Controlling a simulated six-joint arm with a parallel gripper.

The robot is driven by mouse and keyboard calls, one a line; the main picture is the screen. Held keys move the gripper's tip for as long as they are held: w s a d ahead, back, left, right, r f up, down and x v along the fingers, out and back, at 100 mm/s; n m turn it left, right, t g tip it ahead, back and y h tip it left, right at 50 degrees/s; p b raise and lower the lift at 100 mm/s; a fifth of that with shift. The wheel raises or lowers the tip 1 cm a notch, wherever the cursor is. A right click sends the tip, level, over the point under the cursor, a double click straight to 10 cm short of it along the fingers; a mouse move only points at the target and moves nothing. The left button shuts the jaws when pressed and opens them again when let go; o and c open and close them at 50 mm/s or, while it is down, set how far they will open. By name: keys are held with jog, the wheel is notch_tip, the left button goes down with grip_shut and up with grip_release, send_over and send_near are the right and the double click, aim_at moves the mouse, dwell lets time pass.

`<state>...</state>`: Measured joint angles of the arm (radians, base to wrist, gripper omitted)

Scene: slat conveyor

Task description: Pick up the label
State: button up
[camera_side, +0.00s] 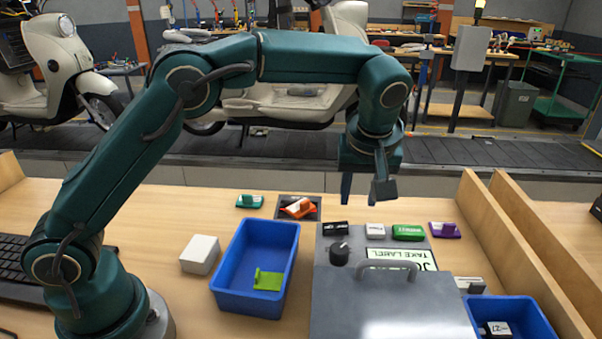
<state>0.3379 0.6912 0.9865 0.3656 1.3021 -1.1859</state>
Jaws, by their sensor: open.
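A grey box-like device (390,305) with a curved handle stands on the bench at the lower middle.
A blue bin (222,272) holds a green piece (267,280). Another blue bin (540,325) holds a black-and-white piece. A black knob (339,253) and several small coloured blocks line the back. A white box (200,254) stands left. Wooden walls (490,235) rise right; a conveyor (480,151) runs behind.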

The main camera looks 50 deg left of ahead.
jog(key=x, duration=0.6)
jog(key=shift+f, duration=0.25)
jog(key=x, duration=0.5)
jog(key=shift+d+f, duration=0.1)
jog(key=shift+d, duration=0.15)
grip_shut()
